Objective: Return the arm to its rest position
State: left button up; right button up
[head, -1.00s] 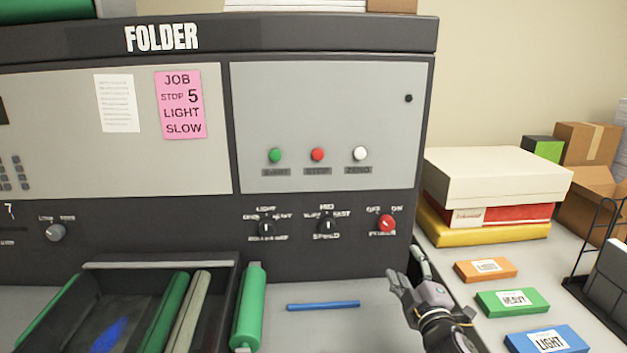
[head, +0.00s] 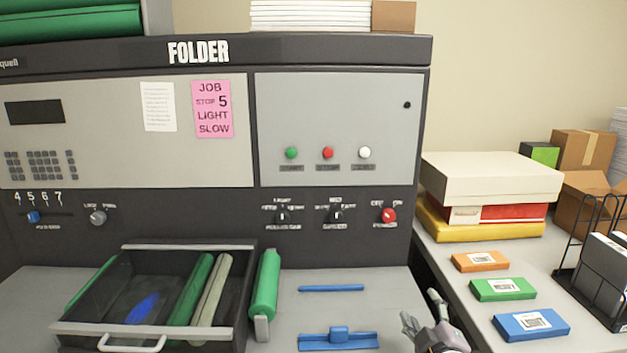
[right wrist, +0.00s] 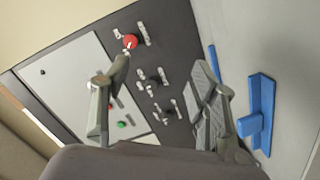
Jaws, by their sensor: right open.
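My right gripper (head: 424,318) is low in the head view, over the gap between the folder's shelf and the side table. Its two fingers stand apart with nothing between them. In the right wrist view my right gripper (right wrist: 160,100) is also open and empty, with the folder's panel behind it. The folder (head: 345,120) has green, red and white buttons and a red power knob (head: 389,215). The knob also shows in the right wrist view (right wrist: 130,41), beyond the fingers and apart from them. My left gripper is out of view.
An open drawer (head: 180,247) with rollers juts out at left. A green roller (head: 266,285), a blue bar (head: 332,288) and a blue handled piece (head: 339,340) lie on the shelf. Orange, green and blue (head: 531,324) boxes and a wire rack (head: 600,275) stand at right.

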jog(key=s+f+m+g, duration=0.65)
jog(key=s+f, duration=0.75)
jog(key=s, duration=0.4)
jog(key=s+a+f+m+g, duration=0.1)
jog(key=s+f+g, duration=0.15)
jog(key=s, duration=0.75)
jog(key=s+a+f+m+g, duration=0.2)
jog(key=s+g, duration=0.2)
jog(key=s, duration=0.5)
notch_tip(320, 180, down, 26)
jog(key=g, duration=0.1)
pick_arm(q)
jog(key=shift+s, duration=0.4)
pick_arm(e)
jog(key=s+d+f, duration=0.1)
jog(key=s+f, duration=0.7)
jog(key=s, duration=0.1)
jog(key=s+d+f+n+g, duration=0.1)
jog(key=s+d+f, duration=0.1)
jog(key=s+f, duration=0.6)
jog(key=shift+s+d+f+g, duration=0.25)
jog(key=shift+s+f+g, duration=0.05)
jog(key=shift+s, duration=0.15)
